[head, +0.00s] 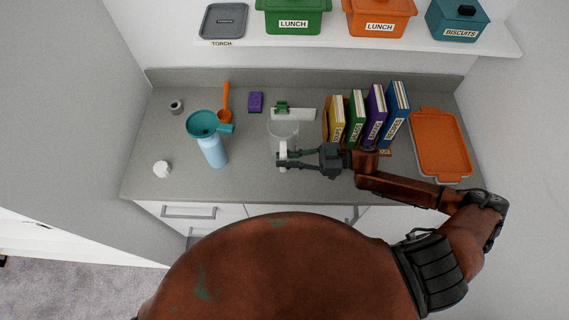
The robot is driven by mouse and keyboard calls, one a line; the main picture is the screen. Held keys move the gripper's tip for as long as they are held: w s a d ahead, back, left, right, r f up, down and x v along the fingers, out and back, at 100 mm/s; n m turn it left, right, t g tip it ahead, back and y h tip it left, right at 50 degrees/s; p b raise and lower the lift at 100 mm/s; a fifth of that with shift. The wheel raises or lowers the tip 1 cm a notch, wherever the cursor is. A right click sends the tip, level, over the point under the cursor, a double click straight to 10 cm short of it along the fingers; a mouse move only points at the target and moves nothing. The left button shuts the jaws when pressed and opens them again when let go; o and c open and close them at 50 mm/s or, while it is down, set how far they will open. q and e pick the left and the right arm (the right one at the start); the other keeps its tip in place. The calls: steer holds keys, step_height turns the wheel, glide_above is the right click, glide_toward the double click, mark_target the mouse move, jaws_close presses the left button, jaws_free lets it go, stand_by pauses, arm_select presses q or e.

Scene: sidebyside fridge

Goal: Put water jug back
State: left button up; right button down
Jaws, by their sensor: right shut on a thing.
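The water jug (284,129) is a clear, see-through vessel with a pale handle, at the middle of the grey counter. My right gripper (284,159) reaches in from the right and is shut on the jug, its fingers around the pale handle on the near side. The jug looks roughly upright. I cannot tell whether its base touches the counter. My left gripper is not in view.
A blue bottle with a teal funnel (205,125) stands to the left. Several books (373,118) stand to the right, close to my right arm, beside an orange tray (440,142). A white-and-green item (293,113) lies behind the jug. The shelf above holds lunch boxes (293,17).

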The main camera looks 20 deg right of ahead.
mark_target(285, 169)
steer(key=shift+f, duration=0.85)
step_height(285, 169, down, 4)
steer(key=shift+p, duration=0.3)
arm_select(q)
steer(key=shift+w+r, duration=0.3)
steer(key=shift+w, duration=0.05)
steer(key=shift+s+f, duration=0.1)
arm_select(e)
steer(key=shift+f, duration=0.2)
steer(key=c, duration=2)
jaws_free()
steer(key=shift+o, duration=0.2)
